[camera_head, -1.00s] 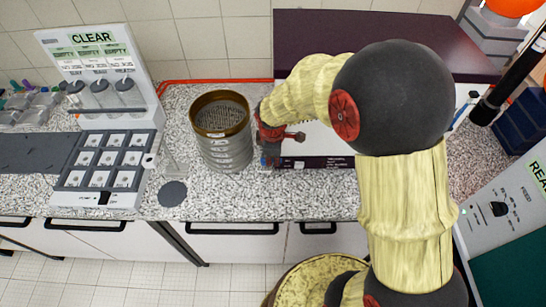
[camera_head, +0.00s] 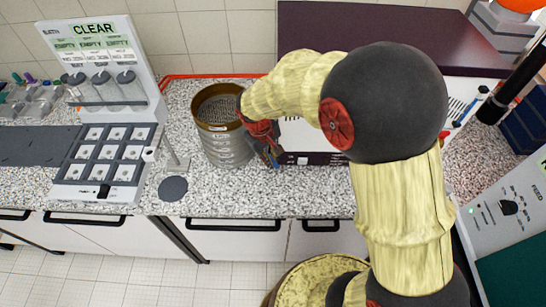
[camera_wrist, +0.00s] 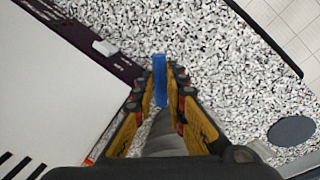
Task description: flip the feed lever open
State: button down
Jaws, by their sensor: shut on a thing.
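The panel marked FEED (camera_head: 510,200) stands at the right edge in the head view. It carries a small black part (camera_head: 508,207), which may be the feed lever; its position is too small to tell. My gripper (camera_head: 270,154) is far left of that panel, beside the stack of round sieves (camera_head: 228,146) and above the counter. In the wrist view my gripper (camera_wrist: 161,95) is shut on a narrow blue thing (camera_wrist: 160,75), seen between the fingertips. What the blue thing is cannot be told. Whether my gripper touches the sieves is unclear.
A white and dark purple machine (camera_head: 320,158) stands behind and right of my gripper. The CLEAR station (camera_head: 92,45) with canisters and a button pad (camera_head: 110,160) is at left. A dark disc (camera_head: 173,189) lies on the speckled counter (camera_head: 235,200). Counter front is mostly free.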

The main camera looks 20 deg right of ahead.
jog(key=shift+w+a+m+g, duration=0.1)
jog(key=shift+a+m+g, duration=0.2)
jog(key=shift+m, duration=0.95)
jog(key=shift+a+m+g, duration=0.15)
jog(key=shift+a+m, duration=0.25)
jog(key=shift+m, duration=0.8)
jog(key=shift+w+a+m+g, duration=0.1)
jog(key=shift+a+m+g, duration=0.2)
jog(key=shift+m, duration=0.95)
jog(key=c, duration=1.8)
grip_release()
notch_tip(320, 180, up, 12)
jog(key=a, duration=0.2)
jog(key=shift+w+a, duration=0.2)
jog(key=shift+w, duration=0.15)
